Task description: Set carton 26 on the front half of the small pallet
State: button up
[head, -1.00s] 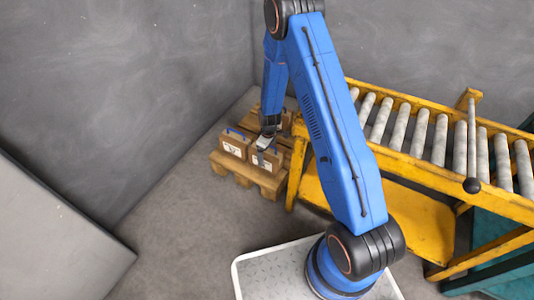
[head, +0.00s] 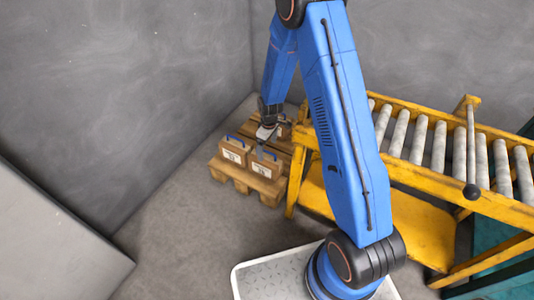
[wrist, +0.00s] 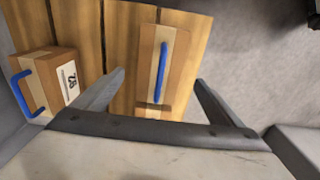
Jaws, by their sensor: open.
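Two brown cartons with blue handles and white labels stand side by side on the near part of the small wooden pallet (head: 238,181): a left carton (head: 235,154) and a right carton (head: 266,165). I cannot read their numbers in the head view, so I cannot tell which is carton 26. My gripper (head: 265,145) is open above and behind the right carton. In the wrist view, my gripper (wrist: 160,92) has its fingers apart, with one carton (wrist: 172,75) seen from above between and beyond them. Another carton (wrist: 42,75) shows at the left with a sideways label that is hard to read.
Another brown carton (head: 284,131) stands farther back, partly hidden by my arm. A yellow roller conveyor (head: 422,140) stands to the right, close to the pallet. Grey walls (head: 120,90) close in the corner. The floor (head: 190,225) before the pallet is clear.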

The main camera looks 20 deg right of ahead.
jog(key=shift+r, duration=1.15)
